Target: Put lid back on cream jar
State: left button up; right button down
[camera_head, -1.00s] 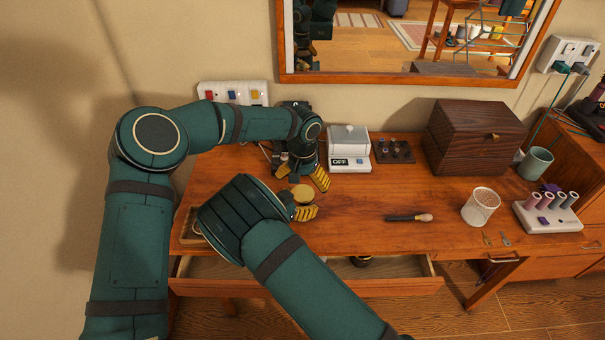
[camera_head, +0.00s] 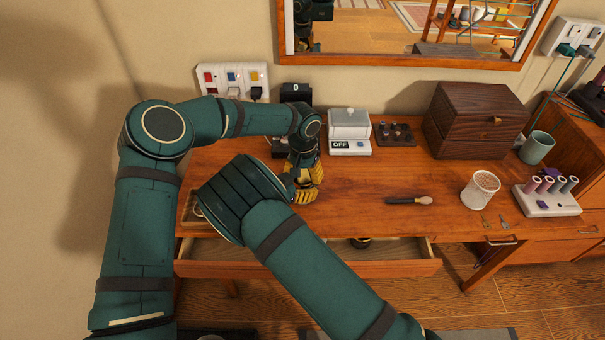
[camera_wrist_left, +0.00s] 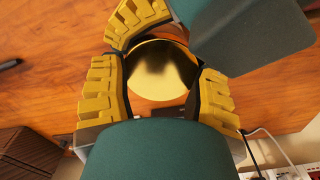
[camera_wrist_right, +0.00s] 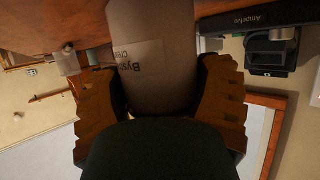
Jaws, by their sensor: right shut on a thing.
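The cream jar (camera_wrist_right: 155,65), a pale cylinder with dark print, stands between the fingers of my right gripper (camera_wrist_right: 160,105), which is shut on it. The round gold lid (camera_wrist_left: 162,70) lies below my left gripper (camera_wrist_left: 165,100) in the left wrist view. My left fingers are spread on either side of the lid. A yellow finger of my right gripper shows at the upper left there. Whether the lid is fully seated on the jar cannot be seen. In the head view both grippers meet over the table's left part, with left (camera_head: 312,172) behind right (camera_head: 302,194), hiding jar and lid.
A makeup brush (camera_head: 408,201), a white cup (camera_head: 480,190) and a lipstick stand (camera_head: 548,203) are to the right on the wooden table (camera_head: 370,185). A white box (camera_head: 349,127) and a wooden chest (camera_head: 477,122) stand behind. The front drawer (camera_head: 310,264) is open.

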pick_arm(q)
jog(key=o, duration=1)
jog(key=shift+a+f, duration=0.1)
jog(key=shift+f, duration=0.05)
pick_arm(e)
jog(key=shift+w+r, duration=0.1)
jog(key=shift+r, duration=0.15)
pick_arm(q)
jog(key=shift+o, duration=0.7)
jog(key=shift+a, duration=0.1)
pick_arm(e)
jog(key=shift+d, duration=0.1)
pick_arm(q)
jog(key=shift+r, duration=2.3)
jog(key=shift+o, duration=1.2)
jog(key=shift+r, duration=0.15)
notch_tip(320, 180, up, 12)
